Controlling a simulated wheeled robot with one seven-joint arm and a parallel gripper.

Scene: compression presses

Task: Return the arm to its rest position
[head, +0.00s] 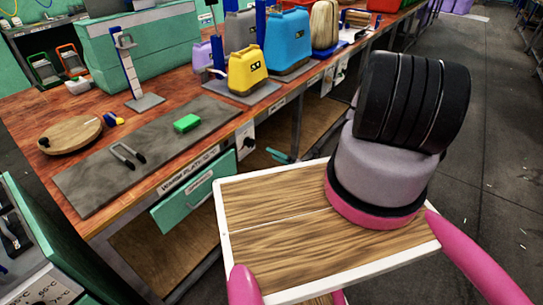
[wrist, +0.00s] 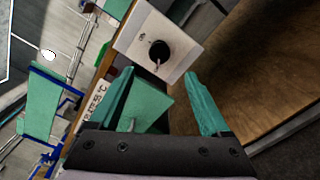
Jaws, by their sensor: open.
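My gripper (wrist: 159,76) is open in the wrist view, its two teal fingers apart with nothing held between them. It points at the bench front, where a white panel with a black knob (wrist: 160,50) lies beyond the fingertips. A teal drawer (wrist: 152,108) shows behind and between the fingers. In the head view the same knob panel (head: 246,140) is on the bench front, right of the open teal drawer (head: 195,192). Teal parts that look like my fingers (head: 279,155) show just right of that panel. Most of my forearm is hidden.
The wooden bench (head: 75,120) carries a grey mat (head: 150,165) with a green block (head: 187,123), a round board (head: 70,135), a stand (head: 130,70) and yellow (head: 248,70) and blue (head: 288,42) machines. Open floor (head: 490,130) lies to the right.

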